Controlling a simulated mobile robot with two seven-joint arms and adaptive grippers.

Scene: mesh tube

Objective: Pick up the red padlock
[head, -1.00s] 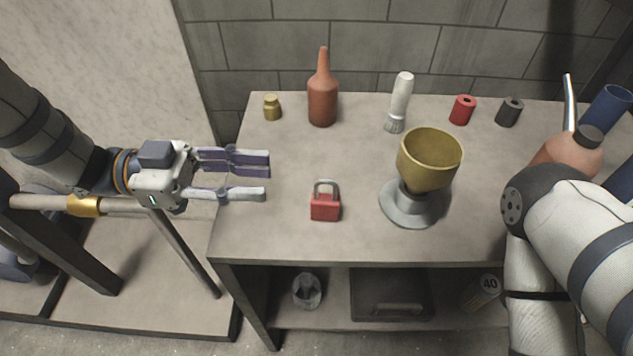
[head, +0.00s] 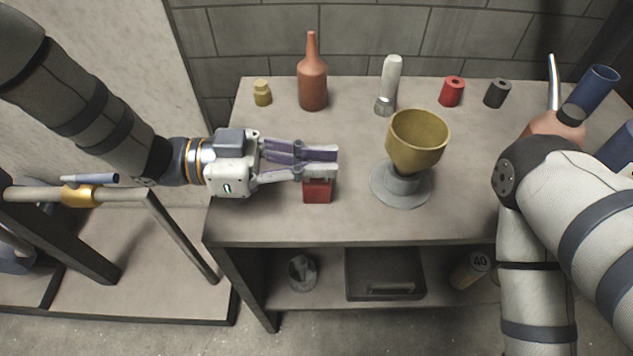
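The red padlock (head: 317,191) stands on the table near its front edge, left of the goblet-shaped cup. Its red body shows below the fingers, and its shackle is hidden behind them. My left gripper (head: 322,164) reaches in from the left, with its fingers pointing right across the top of the padlock. A narrow gap shows between the upper and lower fingers. Whether they grip the shackle or only lie over it cannot be told. The gripper of my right arm is out of view.
A yellow cup (head: 417,140) on a grey base stands right of the padlock. Along the back are a small yellow jar (head: 262,93), a brown bottle (head: 312,85), a white-handled brush (head: 389,85), a red cylinder (head: 452,91) and a black one (head: 497,93). A dark tray (head: 385,272) sits below.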

